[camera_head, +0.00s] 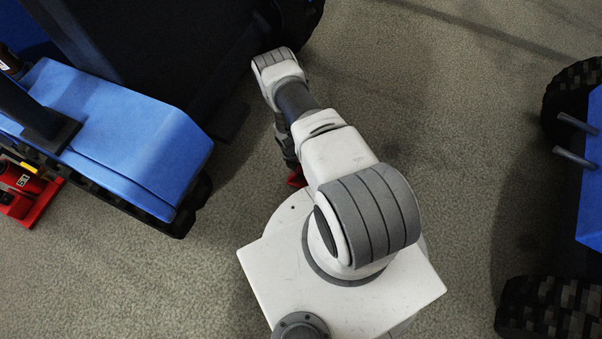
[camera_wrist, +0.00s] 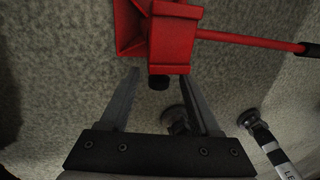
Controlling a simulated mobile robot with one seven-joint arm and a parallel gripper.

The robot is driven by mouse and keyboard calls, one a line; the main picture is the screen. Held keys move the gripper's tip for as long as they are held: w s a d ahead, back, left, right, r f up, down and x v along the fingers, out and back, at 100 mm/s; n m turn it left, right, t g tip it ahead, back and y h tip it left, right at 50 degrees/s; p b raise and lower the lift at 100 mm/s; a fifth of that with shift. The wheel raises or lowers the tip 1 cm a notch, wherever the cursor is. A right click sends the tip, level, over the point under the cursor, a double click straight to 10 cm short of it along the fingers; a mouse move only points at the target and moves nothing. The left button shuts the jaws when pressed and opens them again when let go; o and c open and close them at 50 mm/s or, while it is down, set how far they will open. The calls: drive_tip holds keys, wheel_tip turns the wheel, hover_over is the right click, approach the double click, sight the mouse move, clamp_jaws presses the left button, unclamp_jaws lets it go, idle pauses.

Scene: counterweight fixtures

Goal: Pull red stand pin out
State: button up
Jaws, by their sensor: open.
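A red stand (camera_wrist: 172,40) fills the top middle of the wrist view. A thin red rod (camera_wrist: 250,40) runs from it to the right and ends in a dark tip. A short black knob (camera_wrist: 158,82) sticks out of the stand's near end. I cannot tell whether the rod or the knob is the pin. My gripper (camera_wrist: 162,75) is open, its two fingers pointing at the stand, with the knob between the fingertips in the picture; contact cannot be told. In the head view only a small red piece (camera_head: 296,178) shows beside my arm, which hides the rest.
A blue tracked vehicle (camera_head: 130,135) stands at the left, with a red jack (camera_head: 25,190) at its side. Another blue machine with black tracks (camera_head: 545,305) is at the right. Grey floor (camera_head: 450,120) is clear between my arm and the right machine.

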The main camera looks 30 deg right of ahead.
drive_tip(key=shift+s+f, duration=0.1)
drive_tip(key=shift+f, duration=0.45)
clamp_jaws()
drive_tip(key=shift+d, duration=0.1)
idle(1.0)
